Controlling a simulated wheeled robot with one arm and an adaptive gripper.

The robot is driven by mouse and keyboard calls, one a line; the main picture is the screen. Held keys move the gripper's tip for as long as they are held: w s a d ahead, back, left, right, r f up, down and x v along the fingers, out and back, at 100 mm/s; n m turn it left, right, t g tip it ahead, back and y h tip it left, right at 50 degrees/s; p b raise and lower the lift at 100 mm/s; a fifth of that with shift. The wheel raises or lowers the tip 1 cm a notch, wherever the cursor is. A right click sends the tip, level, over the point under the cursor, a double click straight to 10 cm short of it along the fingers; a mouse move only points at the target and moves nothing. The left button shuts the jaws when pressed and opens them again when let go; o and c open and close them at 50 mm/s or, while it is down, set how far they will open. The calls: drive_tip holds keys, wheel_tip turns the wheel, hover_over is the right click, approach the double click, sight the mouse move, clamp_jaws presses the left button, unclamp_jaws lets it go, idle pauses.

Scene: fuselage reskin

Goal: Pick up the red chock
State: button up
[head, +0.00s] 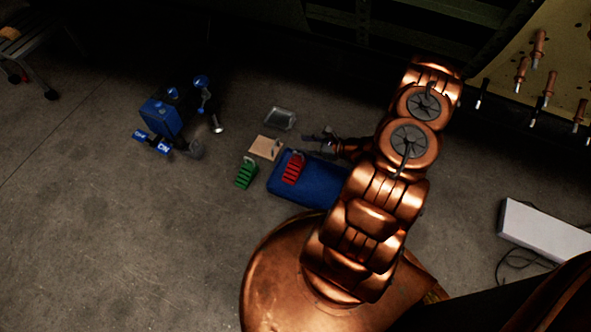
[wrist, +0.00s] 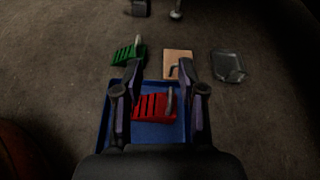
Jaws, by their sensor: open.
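The red chock (head: 293,168) is a ribbed block with a grey handle, lying on a blue mat or tray (head: 318,184) on the floor. In the wrist view the red chock (wrist: 152,107) shows between and below the fingers of my gripper (wrist: 160,75), with the blue surface (wrist: 158,132) around it. In the head view my gripper (head: 318,140) is at the end of the copper arm, beside and above the chock. My gripper is open and empty. How high it is above the chock is hard to tell.
A green chock (head: 246,174) stands left of the blue surface. A wooden board (head: 266,148) and a grey metal tray (head: 280,118) lie behind it. The floor at the lower left is clear.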

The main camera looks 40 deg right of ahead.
sight(303, 159)
drive_tip(key=s+d+f+m+t+h+b, duration=0.1)
drive_tip(key=s+d+f+m+h+b, duration=0.2)
drive_tip(key=f, duration=0.7)
drive_tip(key=shift+m, duration=0.6)
drive_tip(key=shift+f+b+x, duration=0.25)
drive_tip(key=shift+b+x, duration=0.1)
drive_tip(key=shift+x, duration=1)
drive_tip(key=shift+f+b+x, duration=0.25)
drive_tip(key=shift+b+x, duration=0.05)
drive_tip(key=shift+x, duration=1.05)
drive_tip(key=shift+w+a+f, duration=0.1)
drive_tip(key=shift+w+f, duration=0.1)
drive_tip(key=shift+w, duration=0.45)
clamp_jaws()
